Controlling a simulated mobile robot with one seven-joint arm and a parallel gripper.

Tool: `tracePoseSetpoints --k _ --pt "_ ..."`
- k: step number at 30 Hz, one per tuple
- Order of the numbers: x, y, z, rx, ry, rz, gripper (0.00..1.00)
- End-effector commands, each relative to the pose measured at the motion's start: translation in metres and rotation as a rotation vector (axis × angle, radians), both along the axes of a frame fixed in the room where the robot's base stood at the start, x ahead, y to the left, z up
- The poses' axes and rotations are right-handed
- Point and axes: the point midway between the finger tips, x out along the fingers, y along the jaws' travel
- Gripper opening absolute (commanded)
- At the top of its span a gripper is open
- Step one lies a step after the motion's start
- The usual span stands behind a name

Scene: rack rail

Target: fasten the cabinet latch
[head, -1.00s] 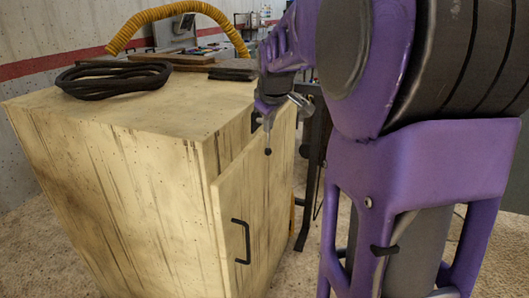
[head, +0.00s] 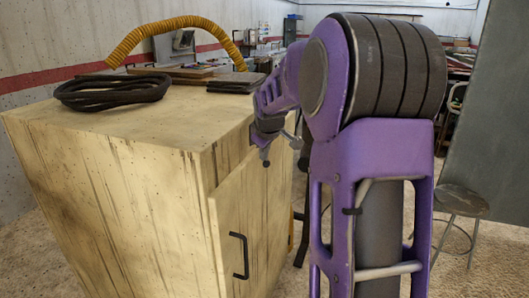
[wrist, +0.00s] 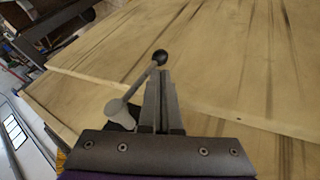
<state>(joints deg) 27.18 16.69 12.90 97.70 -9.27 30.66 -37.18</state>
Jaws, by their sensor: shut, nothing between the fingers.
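The wooden cabinet (head: 110,185) stands at the left in the head view, with a door (head: 235,205) on its front that has a black bar handle (head: 239,255). The latch lever ends in a black ball knob (wrist: 160,57) and has a thick grey base (wrist: 122,110); the knob also shows small in the head view (head: 266,163). My gripper (wrist: 160,78) is shut and empty, its fingertips right by the knob. I cannot tell whether they touch it.
On the cabinet top lie a coiled black hose (head: 112,92), a yellow corrugated hose (head: 180,24) and dark flat pieces (head: 236,82). A stool (head: 460,203) stands at the right. The floor between cabinet and stool is largely hidden by my arm.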

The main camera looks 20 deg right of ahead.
Motion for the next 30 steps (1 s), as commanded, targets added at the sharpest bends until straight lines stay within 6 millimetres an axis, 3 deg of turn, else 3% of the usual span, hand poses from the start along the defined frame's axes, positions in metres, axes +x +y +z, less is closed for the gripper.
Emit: tracePoseSetpoints --k 20,30 --pt "0.008 -0.012 -0.003 -0.002 -0.002 -0.002 0.00" --pt "0.007 -0.006 0.019 -0.004 -0.004 -0.003 0.00"
